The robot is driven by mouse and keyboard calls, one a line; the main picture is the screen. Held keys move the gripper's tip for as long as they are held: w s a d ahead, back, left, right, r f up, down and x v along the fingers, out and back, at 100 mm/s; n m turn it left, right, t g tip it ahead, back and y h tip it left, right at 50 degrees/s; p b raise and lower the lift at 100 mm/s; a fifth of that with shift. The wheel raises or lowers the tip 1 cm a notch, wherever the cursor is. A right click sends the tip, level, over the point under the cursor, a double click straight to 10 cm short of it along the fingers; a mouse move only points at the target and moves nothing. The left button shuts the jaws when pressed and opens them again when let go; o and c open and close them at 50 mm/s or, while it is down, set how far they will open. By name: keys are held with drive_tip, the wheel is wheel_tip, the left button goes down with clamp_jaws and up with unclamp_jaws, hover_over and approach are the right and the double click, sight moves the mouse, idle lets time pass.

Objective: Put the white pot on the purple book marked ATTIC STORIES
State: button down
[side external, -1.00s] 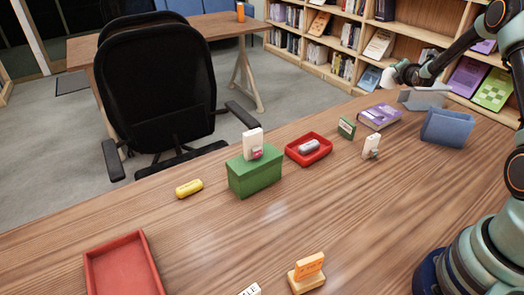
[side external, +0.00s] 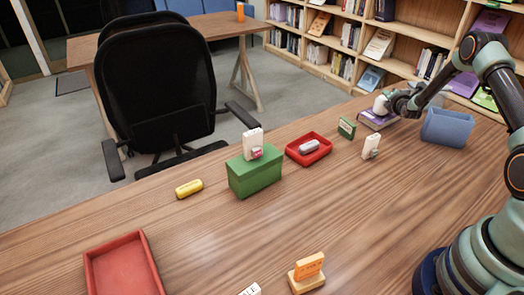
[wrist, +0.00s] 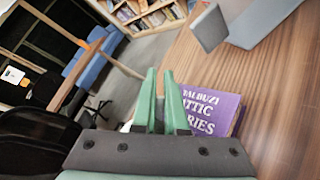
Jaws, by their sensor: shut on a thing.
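The white pot (side external: 380,104) is at my gripper (side external: 389,101), over the far part of the purple book (side external: 372,122). I cannot tell whether its base touches the cover. The purple book lies flat near the table's far edge. In the wrist view its cover (wrist: 213,108) shows part of the title, "TTIC" and "RIES", right of my gripper's green fingers (wrist: 161,75). My gripper is shut on the pot, which is mostly hidden there behind the fingers and gripper body.
A small green sign (side external: 347,128) and a white upright object (side external: 371,146) stand close in front. A red tray (side external: 319,154) and green box (side external: 250,178) are farther left.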

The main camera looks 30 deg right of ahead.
drive_tip(key=c, duration=1.4)
unclamp_jaws()
drive_tip(key=shift+f, duration=0.2)
drive_tip(key=o, duration=0.4)
drive_tip(key=shift+o, duration=0.2)
drive_tip(key=shift+r, duration=0.1)
